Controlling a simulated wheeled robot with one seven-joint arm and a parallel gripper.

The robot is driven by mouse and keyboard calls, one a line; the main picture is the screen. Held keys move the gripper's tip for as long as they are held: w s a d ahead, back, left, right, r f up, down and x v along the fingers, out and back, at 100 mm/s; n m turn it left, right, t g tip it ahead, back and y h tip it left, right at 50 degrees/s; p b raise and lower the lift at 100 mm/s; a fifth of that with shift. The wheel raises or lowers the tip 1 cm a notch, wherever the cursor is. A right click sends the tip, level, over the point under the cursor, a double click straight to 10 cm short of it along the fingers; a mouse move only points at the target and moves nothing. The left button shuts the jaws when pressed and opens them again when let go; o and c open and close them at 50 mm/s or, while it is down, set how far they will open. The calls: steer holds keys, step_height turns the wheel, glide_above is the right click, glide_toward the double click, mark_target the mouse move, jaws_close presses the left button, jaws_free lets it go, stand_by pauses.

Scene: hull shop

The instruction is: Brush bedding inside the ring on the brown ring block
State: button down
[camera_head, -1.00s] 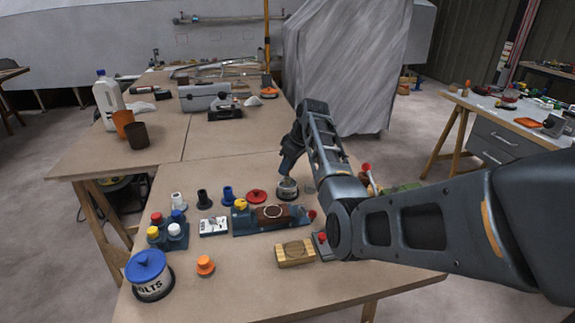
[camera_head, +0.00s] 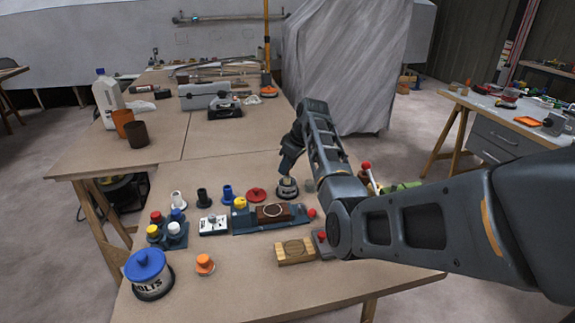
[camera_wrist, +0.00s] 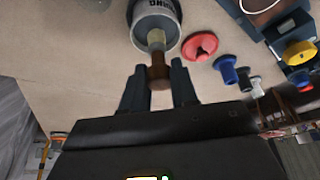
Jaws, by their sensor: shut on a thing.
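The brown ring block (camera_head: 267,214), with a pale ring on top, sits in a blue holder (camera_head: 245,226) on the near bench. In the wrist view only part of the ring shows at the top edge. My gripper (camera_head: 289,172) is shut on the brown handle of a brush (camera_wrist: 158,72). The brush points down at a round, dark-labelled pot (camera_head: 287,189) behind the block; the pot also shows in the wrist view (camera_wrist: 142,32). The brush's tip is over or inside the pot; I cannot tell its depth.
A red lid (camera_head: 256,195) and several coloured knobs stand left of the pot. A blue-lidded bolts pot (camera_head: 149,275) stands front left.

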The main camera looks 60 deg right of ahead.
steer(key=shift+f, duration=0.5)
stand_by(1.4)
steer(key=shift+r, duration=0.1)
step_height(320, 180, up, 5)
steer(key=p, duration=0.4)
steer(key=shift+r+p, duration=0.5)
steer(key=shift+r, duration=0.5)
stand_by(0.4)
